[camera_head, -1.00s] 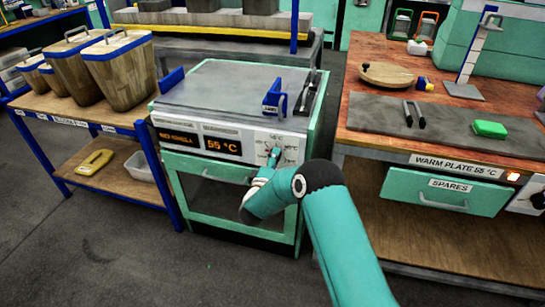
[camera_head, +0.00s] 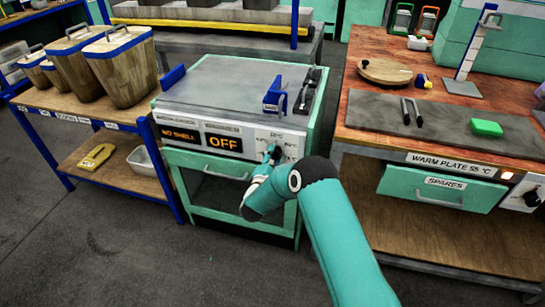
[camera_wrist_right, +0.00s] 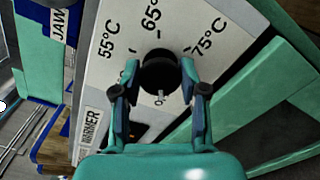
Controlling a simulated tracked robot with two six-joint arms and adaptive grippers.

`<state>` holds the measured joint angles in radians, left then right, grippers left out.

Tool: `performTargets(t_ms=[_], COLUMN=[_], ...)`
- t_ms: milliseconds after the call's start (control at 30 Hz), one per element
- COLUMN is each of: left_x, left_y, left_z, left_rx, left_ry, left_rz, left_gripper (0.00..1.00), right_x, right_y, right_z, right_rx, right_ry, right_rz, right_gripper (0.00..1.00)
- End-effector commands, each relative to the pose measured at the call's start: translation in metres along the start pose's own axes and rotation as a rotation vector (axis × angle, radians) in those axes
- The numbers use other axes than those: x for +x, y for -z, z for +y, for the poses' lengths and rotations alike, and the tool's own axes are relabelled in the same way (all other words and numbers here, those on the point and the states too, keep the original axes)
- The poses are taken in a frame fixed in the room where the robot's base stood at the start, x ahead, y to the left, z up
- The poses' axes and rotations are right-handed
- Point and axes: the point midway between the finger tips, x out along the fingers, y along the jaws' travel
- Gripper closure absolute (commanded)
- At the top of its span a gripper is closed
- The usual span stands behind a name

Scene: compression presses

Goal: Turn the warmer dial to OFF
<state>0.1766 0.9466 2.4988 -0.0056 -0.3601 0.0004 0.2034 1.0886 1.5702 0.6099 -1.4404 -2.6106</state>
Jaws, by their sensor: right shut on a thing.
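The warmer (camera_head: 230,185) is a green cabinet with a grey top and a pale front panel. Its display (camera_head: 225,143) reads OFF in orange, beside a smaller display that reads NO SHELL. The dial is a black round knob (camera_wrist_right: 159,75) on the panel, with 55, 65 and 75 °C marks around it in the right wrist view. My right gripper (camera_head: 272,153) is at the panel; in the wrist view its two fingers (camera_wrist_right: 158,88) are shut on the dial from both sides. The dial's pointer is partly hidden by the gripper. My left gripper is not in view.
A wooden bench (camera_head: 440,60) on the right carries a grey warm plate (camera_head: 450,122) with a green block. A shelf (camera_head: 110,105) with wooden bins stands on the left. Blue upright parts (camera_head: 275,95) stand on the warmer's top.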

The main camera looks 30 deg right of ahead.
Motion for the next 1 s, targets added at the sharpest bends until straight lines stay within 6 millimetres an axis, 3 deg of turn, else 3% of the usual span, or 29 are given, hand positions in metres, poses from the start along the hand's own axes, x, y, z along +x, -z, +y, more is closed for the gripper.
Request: performTargets(t_ms=[433, 467, 567, 600, 1000], left_x=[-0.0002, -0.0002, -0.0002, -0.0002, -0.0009], left_y=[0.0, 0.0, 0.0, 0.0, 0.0], left_z=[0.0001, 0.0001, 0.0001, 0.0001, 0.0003], left_rx=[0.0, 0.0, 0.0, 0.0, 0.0], left_ry=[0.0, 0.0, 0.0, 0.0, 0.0], left_rz=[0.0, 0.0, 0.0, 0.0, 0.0], left_gripper=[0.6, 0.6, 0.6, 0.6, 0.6], right_x=[-0.0001, -0.0001, -0.0002, -0.0002, -0.0054], right_y=[0.0008, 0.0009, 0.0007, 0.0006, 0.0003], right_z=[-0.0012, -0.0013, -0.0014, -0.0014, -0.001], right_rx=[-0.013, -0.013, -0.013, -0.013, -0.012], right_ry=[0.001, 0.002, 0.002, 0.002, 0.002], right_rz=[0.003, 0.003, 0.003, 0.002, 0.001], right_gripper=[0.92, 0.53, 0.36, 0.32, 0.32])
